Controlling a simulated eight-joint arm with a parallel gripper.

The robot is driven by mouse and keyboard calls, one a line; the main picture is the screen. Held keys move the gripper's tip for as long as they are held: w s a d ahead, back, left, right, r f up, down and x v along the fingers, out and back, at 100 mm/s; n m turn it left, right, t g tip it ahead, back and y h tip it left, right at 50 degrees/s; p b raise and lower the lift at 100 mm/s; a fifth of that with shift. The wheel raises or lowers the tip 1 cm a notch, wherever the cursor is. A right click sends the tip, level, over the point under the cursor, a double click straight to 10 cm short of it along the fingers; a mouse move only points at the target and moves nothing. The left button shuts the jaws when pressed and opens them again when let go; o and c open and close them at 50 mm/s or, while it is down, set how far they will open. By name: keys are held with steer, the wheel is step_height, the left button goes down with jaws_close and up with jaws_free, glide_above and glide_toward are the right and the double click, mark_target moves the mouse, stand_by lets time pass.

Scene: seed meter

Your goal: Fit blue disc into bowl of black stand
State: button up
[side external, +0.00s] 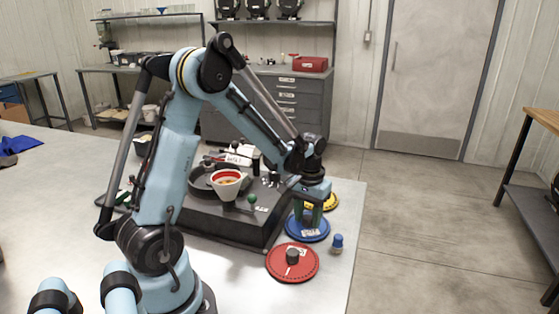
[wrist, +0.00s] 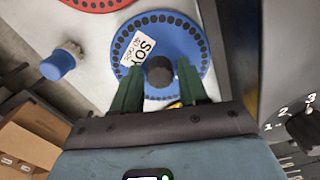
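The blue disc (side external: 296,232) lies flat on the table at the right of the black stand (side external: 215,222). It has a ring of small holes, a white label and a dark centre knob, clear in the wrist view (wrist: 192,47). My gripper (side external: 307,218) points down over the disc. In the wrist view its two green fingers (wrist: 160,75) are apart, one on each side of the knob, with small gaps showing. The stand's round dark bowl (side external: 203,186) is at the stand's left, partly hidden behind a white funnel. I cannot see inside the bowl clearly.
A red disc (side external: 280,262) lies nearer the camera, and a yellow disc (side external: 331,201) lies behind the blue one. A small blue-capped knob (side external: 337,243) stands near the table's right edge. The white funnel (side external: 226,186) and a green ball (side external: 252,198) rise at the stand.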

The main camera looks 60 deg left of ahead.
mark_target(308, 217)
jaws_close()
steer(key=shift+r, duration=0.15)
steer(key=shift+r, duration=1.35)
